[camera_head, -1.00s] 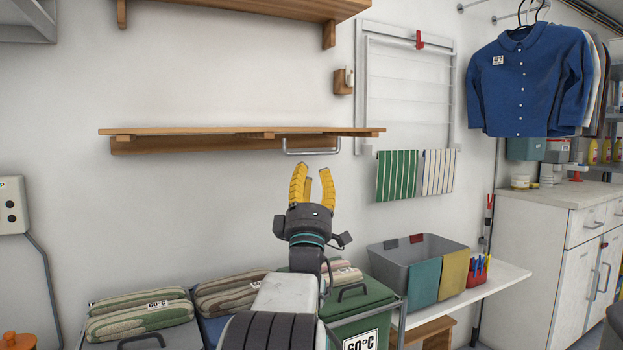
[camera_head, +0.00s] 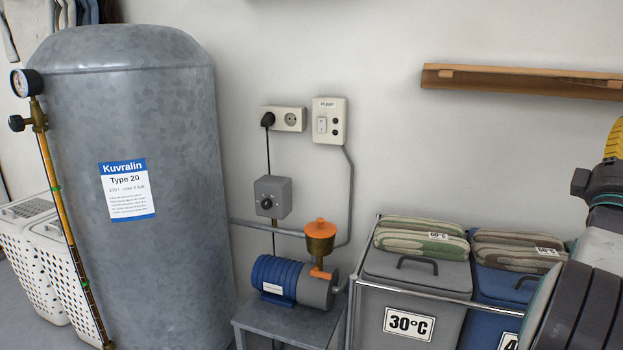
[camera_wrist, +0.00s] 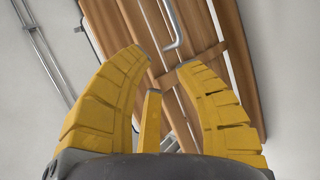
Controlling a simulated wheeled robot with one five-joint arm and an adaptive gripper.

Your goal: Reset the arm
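My gripper has yellow segmented fingers and a dark palm. In the wrist view my gripper (camera_wrist: 165,72) is open, its fingers spread apart with nothing between them. Beyond the fingertips, apart from them, are the brown wooden slats of a shelf (camera_wrist: 205,25) and a bent metal rail (camera_wrist: 175,30). In the head view only a yellow part of a finger and the dark wrist show at the right edge; the fingertips are cut off there.
A tall grey tank (camera_head: 130,260) stands at left beside white baskets (camera_head: 22,270). A blue pump (camera_head: 275,278) sits on a stand. A grey 30°C bin (camera_head: 400,285) and a blue bin (camera_head: 490,300) carry folded towels. A wooden shelf (camera_head: 520,82) hangs above.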

